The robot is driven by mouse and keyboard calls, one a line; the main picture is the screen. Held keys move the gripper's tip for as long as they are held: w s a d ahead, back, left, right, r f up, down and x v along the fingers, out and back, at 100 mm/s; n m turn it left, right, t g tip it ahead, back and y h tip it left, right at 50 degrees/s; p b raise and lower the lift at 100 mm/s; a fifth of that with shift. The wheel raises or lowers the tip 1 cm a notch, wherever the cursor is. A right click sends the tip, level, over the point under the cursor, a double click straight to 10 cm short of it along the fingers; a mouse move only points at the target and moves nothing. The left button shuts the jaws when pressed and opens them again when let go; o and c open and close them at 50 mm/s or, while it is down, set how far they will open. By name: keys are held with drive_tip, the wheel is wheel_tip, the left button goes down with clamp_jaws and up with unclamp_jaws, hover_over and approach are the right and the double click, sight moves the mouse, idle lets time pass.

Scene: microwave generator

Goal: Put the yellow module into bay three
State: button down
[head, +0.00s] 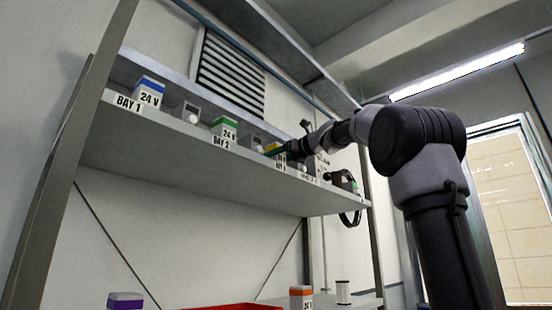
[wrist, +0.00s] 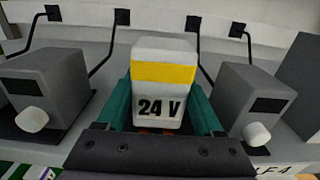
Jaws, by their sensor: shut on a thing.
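The yellow module (wrist: 163,85) is a white block with a yellow band and "24 V" on its face. My gripper (wrist: 165,112) is shut on it, with a green finger on each side. In the wrist view it stands upright between two grey boxes with white knobs. In the head view the yellow module (head: 271,147) is small and partly covered by my gripper (head: 278,149), just above a shelf label (head: 281,166) that is too small to read surely, in the place after BAY 2. I cannot tell whether its base touches the shelf.
On the shelf (head: 190,165), a blue-topped module (head: 149,93) stands at BAY 1 and a green-topped one (head: 224,130) at BAY 2. Grey boxes (wrist: 45,88) and (wrist: 255,98) flank my fingers closely. Below are a purple-topped module (head: 125,301), a red tray (head: 238,307) and an orange-topped module (head: 301,298).

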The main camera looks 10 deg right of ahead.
drive_tip(key=shift+f, duration=0.1)
drive_tip(key=shift+c, duration=0.2)
unclamp_jaws()
